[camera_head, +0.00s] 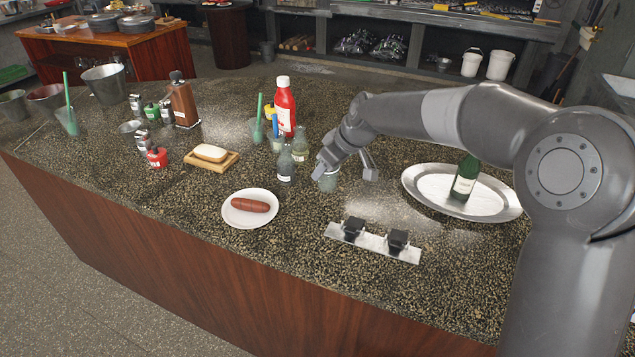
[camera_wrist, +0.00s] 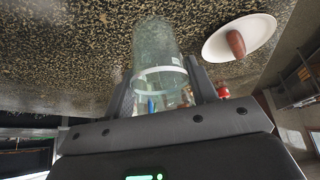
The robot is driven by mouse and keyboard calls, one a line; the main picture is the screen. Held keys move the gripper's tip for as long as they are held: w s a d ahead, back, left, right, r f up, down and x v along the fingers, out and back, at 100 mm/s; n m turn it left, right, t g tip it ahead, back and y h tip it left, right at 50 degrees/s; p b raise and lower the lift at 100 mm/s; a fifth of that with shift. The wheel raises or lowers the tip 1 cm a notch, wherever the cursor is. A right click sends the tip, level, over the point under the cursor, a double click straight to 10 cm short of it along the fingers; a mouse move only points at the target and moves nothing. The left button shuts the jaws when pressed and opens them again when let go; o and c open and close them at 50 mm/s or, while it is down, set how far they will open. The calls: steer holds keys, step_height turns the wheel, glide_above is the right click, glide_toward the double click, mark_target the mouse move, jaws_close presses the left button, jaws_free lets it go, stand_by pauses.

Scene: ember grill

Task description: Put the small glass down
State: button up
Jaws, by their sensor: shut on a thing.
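The small glass (camera_head: 329,181) is clear and greenish. In the head view it is at the middle of the speckled counter (camera_head: 300,235), partly hidden by my gripper (camera_head: 345,168). In the wrist view the glass (camera_wrist: 157,45) stands out between the two fingers of my gripper (camera_wrist: 163,85), with its pale rim towards the palm. My gripper is shut on it. I cannot tell whether its base touches the counter or hangs just above it.
Small bottles (camera_head: 285,163) and a red ketchup bottle (camera_head: 285,108) stand left of the glass. A sausage plate (camera_head: 231,217) and a metal strip with black blocks (camera_head: 374,243) are nearer. A silver oval tray (camera_head: 422,180) holding a green bottle (camera_head: 464,178) lies right.

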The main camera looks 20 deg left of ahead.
mark_target(318, 182)
steer(key=a, duration=0.1)
steer(key=a+f, duration=0.1)
steer(key=shift+s+a+f, duration=0.15)
steer(key=shift+a+f, duration=0.15)
steer(key=shift+f, duration=2)
steer(key=o, duration=1)
steer(key=shift+f, duration=0.15)
steer(key=v, duration=1.2)
steer(key=shift+r, duration=0.2)
